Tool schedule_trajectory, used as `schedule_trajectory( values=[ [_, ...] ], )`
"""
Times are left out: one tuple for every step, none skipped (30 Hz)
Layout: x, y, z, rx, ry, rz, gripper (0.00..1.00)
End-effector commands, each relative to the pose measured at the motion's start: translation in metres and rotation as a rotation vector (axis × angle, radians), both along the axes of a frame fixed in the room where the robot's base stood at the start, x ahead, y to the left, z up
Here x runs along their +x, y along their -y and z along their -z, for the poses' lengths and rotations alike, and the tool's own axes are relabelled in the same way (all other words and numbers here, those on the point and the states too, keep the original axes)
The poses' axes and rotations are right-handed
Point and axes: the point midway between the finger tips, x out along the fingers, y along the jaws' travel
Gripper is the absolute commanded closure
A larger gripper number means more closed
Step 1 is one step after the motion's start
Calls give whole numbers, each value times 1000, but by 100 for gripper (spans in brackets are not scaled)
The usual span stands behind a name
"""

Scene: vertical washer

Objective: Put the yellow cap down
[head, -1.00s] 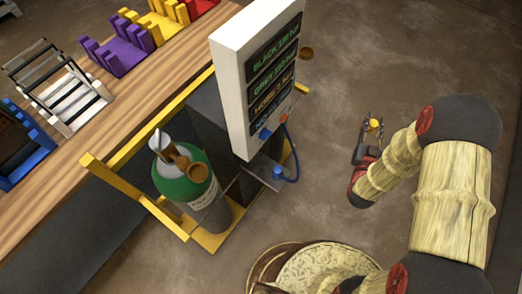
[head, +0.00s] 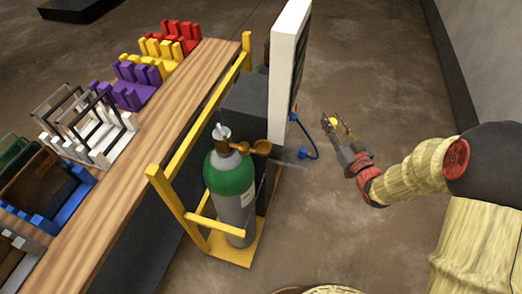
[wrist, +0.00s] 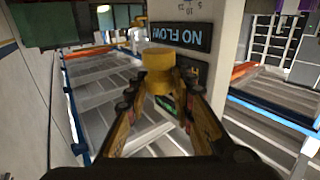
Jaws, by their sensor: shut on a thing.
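The yellow cap (wrist: 158,72) is held between the fingertips of my gripper (wrist: 160,92), in the middle of the wrist view. In the head view, the cap (head: 334,122) shows as a small yellow spot at the tip of my gripper (head: 337,129). My gripper is shut on it and holds it in the air, right of the tall white panel (head: 288,70). No surface touching the cap can be seen.
A green-topped gas cylinder (head: 230,180) stands in a yellow frame (head: 170,190) left of my gripper. A wooden table (head: 150,130) with coloured racks runs along the left. Brown floor right of the panel is clear.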

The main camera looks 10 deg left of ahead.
Motion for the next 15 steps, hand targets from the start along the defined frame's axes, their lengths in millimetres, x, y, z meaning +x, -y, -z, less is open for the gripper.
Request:
schedule_trajectory(
  values=[
    [-1, -9, -21, -2, 8, -67, 100],
    [-4, -16, -31, -2, 8, -113, 100],
    [-8, -25, -43, -3, 7, -175, 100],
    [-12, -31, -52, -3, 7, -222, 100],
    [-17, -36, -60, -3, 5, -269, 100],
    [-23, -43, -71, -4, 4, -330, 100],
    [-29, -49, -78, -3, 2, -377, 100],
    [-35, -53, -84, -2, 1, -421, 100],
    [-43, -58, -92, -2, 2, -478, 100],
    [-49, -60, -97, -3, 0, -519, 100],
    [-56, -63, -101, -2, 0, -556, 100],
    [-64, -65, -106, -1, -2, -603, 100],
    [-69, -67, -109, -2, -1, -633, 100],
    [-74, -67, -112, -1, -2, -660, 100],
    [-80, -68, -114, -1, -2, -689, 100]
  ],
)
